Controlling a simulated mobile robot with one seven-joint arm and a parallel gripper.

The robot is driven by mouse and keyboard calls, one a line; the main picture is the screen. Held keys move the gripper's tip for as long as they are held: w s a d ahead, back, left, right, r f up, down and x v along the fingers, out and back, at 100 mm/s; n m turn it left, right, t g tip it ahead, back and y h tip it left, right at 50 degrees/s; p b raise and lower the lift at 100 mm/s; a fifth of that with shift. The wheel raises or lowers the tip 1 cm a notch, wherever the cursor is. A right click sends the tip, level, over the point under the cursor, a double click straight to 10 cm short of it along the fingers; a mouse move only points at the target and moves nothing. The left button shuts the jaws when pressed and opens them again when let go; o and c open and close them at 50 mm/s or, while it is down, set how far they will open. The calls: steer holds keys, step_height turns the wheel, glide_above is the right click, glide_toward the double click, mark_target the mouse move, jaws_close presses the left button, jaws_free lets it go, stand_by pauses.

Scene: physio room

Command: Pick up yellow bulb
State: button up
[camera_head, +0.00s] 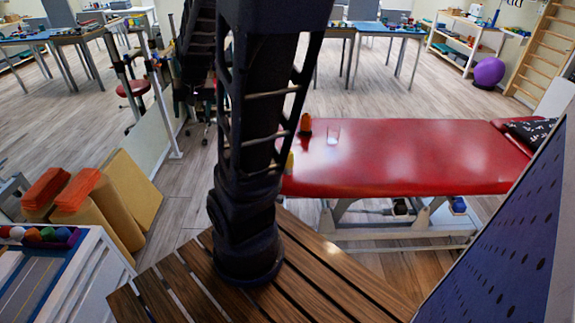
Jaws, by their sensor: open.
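A small yellow thing (289,163), which may be the yellow bulb, shows at the left end of the red treatment table (410,155). It is partly hidden behind my dark arm, so its full shape cannot be told. My arm stands upright in the middle of the view and runs out of the top of the picture. My gripper is not in view.
A blue perforated panel (500,235) rises at right. Yellow wedges (131,190) and orange blocks (77,188) are at left.

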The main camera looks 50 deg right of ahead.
steer(key=w+d+f+m, duration=0.3)
steer(key=d+f, duration=0.4)
steer(key=d, duration=0.2)
steer(key=m+g+h, duration=0.4)
steer(key=m+h, duration=0.1)
steer(key=m, duration=0.3)
glide_toward(288, 157)
steer(key=w+d+f, duration=0.2)
steer(key=shift+s+d+f+y, duration=0.15)
steer(key=shift+d+f, duration=0.15)
steer(key=shift+f, duration=0.45)
steer(key=shift+s+d+f+y, duration=0.15)
steer(key=shift+d+f, duration=0.2)
steer(key=shift+f, duration=0.4)
steer(key=shift+w+d+x, duration=0.15)
steer(key=shift+w+x, duration=0.05)
steer(key=shift+x, duration=1.6)
steer(key=shift+w+d+x, duration=0.1)
steer(key=shift+w+x, duration=0.05)
steer(key=shift+x, duration=1.6)
steer(key=shift+r, duration=0.1)
steer(key=c, duration=1.2)
